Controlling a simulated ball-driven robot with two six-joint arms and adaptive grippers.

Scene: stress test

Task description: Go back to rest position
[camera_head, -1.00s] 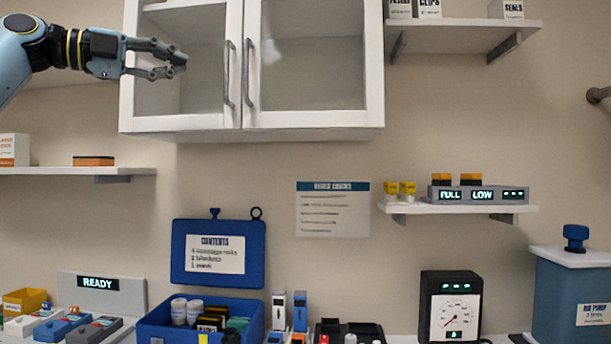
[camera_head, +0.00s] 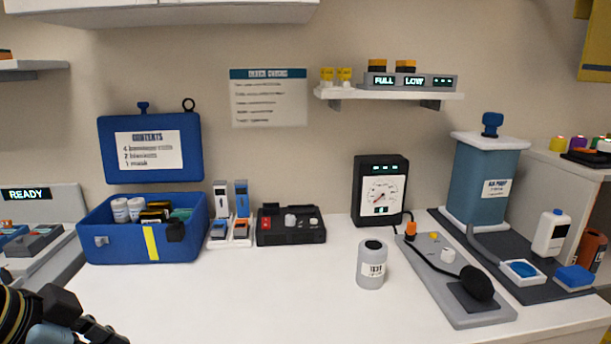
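The task names no object, only my arms. Part of my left gripper (camera_head: 75,325) shows at the bottom left corner, dark, with a yellow-ringed wrist beside it. It is in front of the white table's left end, and its fingertips are not clearly visible, so I cannot tell if it is open or shut. I see nothing held in the visible part. My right gripper is not in view.
A blue open case (camera_head: 120,245) with jars stands near the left gripper. A grey canister (camera_head: 371,268), a gauge box (camera_head: 381,192), a grey board (camera_head: 462,285) and a blue air pump (camera_head: 482,185) stand to the right. The table's front middle (camera_head: 250,300) is clear.

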